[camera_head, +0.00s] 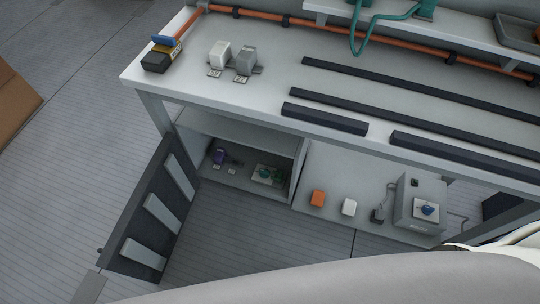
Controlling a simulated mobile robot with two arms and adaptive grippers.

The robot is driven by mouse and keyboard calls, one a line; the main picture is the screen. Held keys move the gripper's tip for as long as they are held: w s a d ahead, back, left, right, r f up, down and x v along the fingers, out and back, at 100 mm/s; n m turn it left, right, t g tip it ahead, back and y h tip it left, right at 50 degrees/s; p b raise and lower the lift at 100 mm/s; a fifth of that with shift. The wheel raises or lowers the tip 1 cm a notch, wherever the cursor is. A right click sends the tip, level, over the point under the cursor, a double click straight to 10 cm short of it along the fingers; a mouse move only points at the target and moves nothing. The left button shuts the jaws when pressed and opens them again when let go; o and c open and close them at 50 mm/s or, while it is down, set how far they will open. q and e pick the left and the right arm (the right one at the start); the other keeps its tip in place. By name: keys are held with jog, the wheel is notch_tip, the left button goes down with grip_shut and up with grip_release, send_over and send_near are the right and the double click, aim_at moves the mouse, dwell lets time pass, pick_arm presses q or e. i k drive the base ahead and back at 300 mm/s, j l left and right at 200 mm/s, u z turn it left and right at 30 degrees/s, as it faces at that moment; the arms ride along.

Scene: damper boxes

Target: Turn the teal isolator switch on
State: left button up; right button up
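A small teal switch (266,174) sits on a pale plate inside the open compartment under the bench, at its right side. It is too small to tell which way its handle is turned. A second switch, with a blue knob (427,210), is on the front of a grey box (408,190) under the bench at the right. Neither of my grippers is in view.
The compartment's dark door (150,220) stands open to the left.

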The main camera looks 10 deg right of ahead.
aim_at(264, 173)
jog(key=z, duration=0.25)
jog(key=k+l+u, duration=1)
jog(key=i, duration=0.1)
